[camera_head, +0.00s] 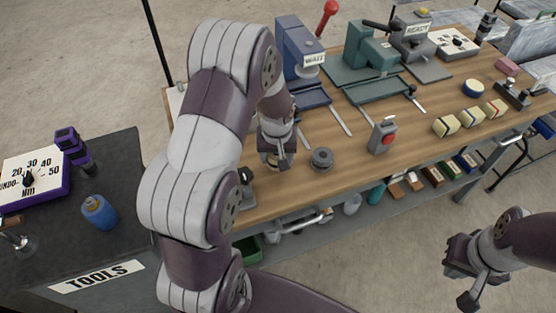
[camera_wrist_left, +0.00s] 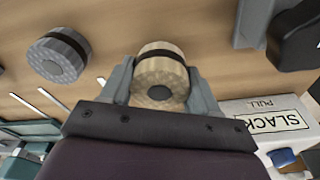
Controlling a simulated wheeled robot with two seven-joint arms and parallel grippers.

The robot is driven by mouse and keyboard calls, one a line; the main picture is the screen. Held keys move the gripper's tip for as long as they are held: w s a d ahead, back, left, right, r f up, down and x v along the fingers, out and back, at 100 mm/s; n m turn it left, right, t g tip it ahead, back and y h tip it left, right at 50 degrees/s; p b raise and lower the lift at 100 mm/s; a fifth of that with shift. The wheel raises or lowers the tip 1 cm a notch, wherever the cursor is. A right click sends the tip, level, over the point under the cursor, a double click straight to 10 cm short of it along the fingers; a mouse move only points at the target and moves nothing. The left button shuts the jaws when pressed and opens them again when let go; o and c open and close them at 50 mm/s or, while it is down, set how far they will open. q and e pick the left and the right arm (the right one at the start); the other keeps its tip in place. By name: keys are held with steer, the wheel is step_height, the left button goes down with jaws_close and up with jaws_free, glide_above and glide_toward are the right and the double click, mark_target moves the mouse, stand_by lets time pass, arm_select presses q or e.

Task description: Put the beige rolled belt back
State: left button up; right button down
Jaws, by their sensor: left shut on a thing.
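The beige rolled belt (camera_wrist_left: 160,82) has a dark band and a dark centre. It sits between the two fingers of my left gripper (camera_wrist_left: 163,90), which is shut on it, low over the wooden bench. In the head view my left gripper (camera_head: 277,152) is at the bench's near left part, and only a small part of the beige roll (camera_head: 267,159) shows beside the fingers. I cannot tell whether the roll touches the bench. My right gripper (camera_head: 470,278) is empty, its fingers apart, off the bench's front at lower right.
A dark grey roll (camera_head: 321,158) stands just right of my left gripper. A dark tool cart (camera_head: 107,244) is at left.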

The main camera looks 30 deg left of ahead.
arm_select(q)
step_height(320, 180, down, 2)
steer(key=shift+f, duration=0.4)
